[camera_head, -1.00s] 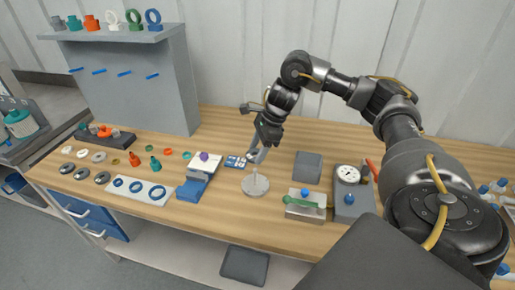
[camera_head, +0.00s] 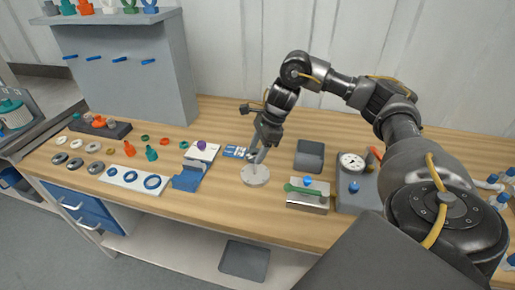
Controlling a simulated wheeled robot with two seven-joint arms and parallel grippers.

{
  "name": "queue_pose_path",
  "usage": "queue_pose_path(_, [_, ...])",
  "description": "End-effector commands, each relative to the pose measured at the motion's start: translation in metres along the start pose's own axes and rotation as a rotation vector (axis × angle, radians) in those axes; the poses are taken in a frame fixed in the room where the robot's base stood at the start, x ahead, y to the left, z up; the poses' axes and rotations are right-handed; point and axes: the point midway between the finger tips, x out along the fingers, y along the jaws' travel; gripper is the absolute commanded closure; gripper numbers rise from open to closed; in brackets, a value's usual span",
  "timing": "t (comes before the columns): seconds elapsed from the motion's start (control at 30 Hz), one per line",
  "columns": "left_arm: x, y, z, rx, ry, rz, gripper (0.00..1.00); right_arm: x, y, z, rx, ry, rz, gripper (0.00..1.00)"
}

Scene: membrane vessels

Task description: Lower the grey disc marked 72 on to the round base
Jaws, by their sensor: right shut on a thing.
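The round base (camera_head: 255,177) is a pale grey disc shape on the bench, left of the middle of the view. My right gripper (camera_head: 259,158) points down just above it, with its fingertips close over the centre. The right gripper is shut on a small greyish piece, taken to be the grey disc; its outline and the marking 72 are too small to read. I cannot tell whether the piece touches the base. My left gripper is out of view.
A blue stepped block (camera_head: 187,182) stands left of the base. A metal block with a green-handled part (camera_head: 307,198) and a dial gauge unit (camera_head: 352,165) are at right. Several rings and discs lie at left.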

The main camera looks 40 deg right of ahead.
Motion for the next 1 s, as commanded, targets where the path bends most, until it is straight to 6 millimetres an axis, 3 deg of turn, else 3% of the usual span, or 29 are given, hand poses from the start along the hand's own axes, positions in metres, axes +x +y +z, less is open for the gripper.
queue_pose_path(0.33, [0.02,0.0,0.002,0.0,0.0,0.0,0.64,0.025,0.0,-0.01,0.0,0.0,0.0,0.7])
queue_pose_path(0.77, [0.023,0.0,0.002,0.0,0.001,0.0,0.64,0.029,0.0,-0.012,0.0,-0.001,0.0,0.7])
queue_pose_path(0.8, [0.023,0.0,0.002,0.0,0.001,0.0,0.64,0.029,0.0,-0.012,0.0,-0.001,0.0,0.47])
queue_pose_path(1.0, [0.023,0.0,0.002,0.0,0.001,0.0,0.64,0.029,0.0,-0.012,0.0,0.0,0.0,0.23])
